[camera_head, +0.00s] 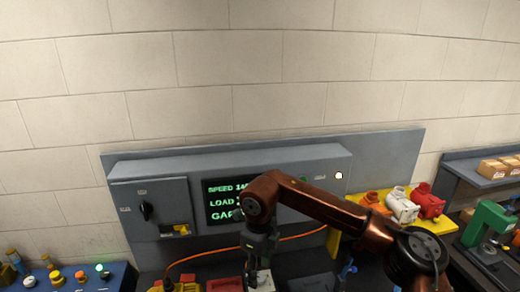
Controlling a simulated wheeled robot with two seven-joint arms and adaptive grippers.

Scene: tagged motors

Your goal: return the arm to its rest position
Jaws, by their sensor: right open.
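My right arm, copper-brown, comes in from the lower right and bends down in front of the grey test panel (290,165). My right gripper (257,268), dark, points down at the lower middle. By the sight of it, it is open, over the bench near a small pale block (266,283). Whether it touches the block cannot be told at this size. Three motors, orange (372,200), white (402,207) and red (429,203), stand on a yellow stand at the right. My left gripper is out of view.
The panel has a lit green-text screen (222,200), partly hidden by my arm. An orange cable (205,254) runs along its foot. A green press (487,226) and a shelf with cartons (492,168) stand at the right.

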